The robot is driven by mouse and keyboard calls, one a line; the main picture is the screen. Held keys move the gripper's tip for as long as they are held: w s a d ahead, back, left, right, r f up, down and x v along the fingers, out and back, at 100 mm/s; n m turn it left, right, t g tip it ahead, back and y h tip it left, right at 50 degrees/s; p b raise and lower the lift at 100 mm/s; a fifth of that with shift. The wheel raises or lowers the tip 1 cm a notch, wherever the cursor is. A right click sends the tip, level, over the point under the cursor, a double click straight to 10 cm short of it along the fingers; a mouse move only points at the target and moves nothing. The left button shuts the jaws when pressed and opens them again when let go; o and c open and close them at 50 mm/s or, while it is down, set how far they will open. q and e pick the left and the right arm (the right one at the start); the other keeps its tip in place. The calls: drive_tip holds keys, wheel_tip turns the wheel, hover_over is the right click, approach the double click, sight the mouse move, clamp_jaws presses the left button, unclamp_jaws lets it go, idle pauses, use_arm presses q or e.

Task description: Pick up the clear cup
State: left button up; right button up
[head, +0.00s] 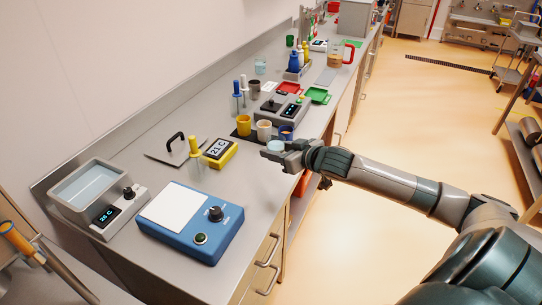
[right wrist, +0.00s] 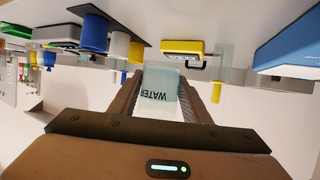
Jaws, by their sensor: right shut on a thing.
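The clear cup, holding pale blue liquid, shows between the fingers of my right gripper in the head view (head: 275,146). In the right wrist view, which is upside down, the clear cup (right wrist: 159,84) carries the word WATER, and both fingers of my right gripper (right wrist: 158,100) press on its sides. My right gripper is shut on it, close to the front edge of the counter (head: 160,165). I cannot tell whether the cup's base touches the counter. My left gripper is in neither view.
Just behind the gripper stand a blue cup (head: 286,132), a white cup (head: 264,130) and a yellow cup (head: 243,125). A yellow timer-like box (head: 220,152) and a blue scale (head: 190,220) are to the left. Another clear cup (head: 260,67) stands farther back.

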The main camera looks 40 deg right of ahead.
drive_tip(key=shift+d+r, duration=0.3)
drive_tip(key=shift+d, duration=0.15)
drive_tip(key=shift+d+r, duration=0.1)
idle(0.6)
drive_tip(key=shift+w+a+b, duration=0.15)
drive_tip(key=shift+a+b, duration=0.15)
drive_tip(key=shift+a, duration=0.55)
drive_tip(key=s+a+r+b, duration=0.1)
drive_tip(key=a+r, duration=0.6)
drive_tip(key=a, duration=0.4)
drive_tip(key=s+a+r+m+h+b, duration=0.1)
drive_tip(key=s+a+r+b, duration=0.1)
drive_tip(key=a+r, duration=0.5)
drive_tip(key=shift+a, duration=2.45)
drive_tip(key=shift+s, duration=0.1)
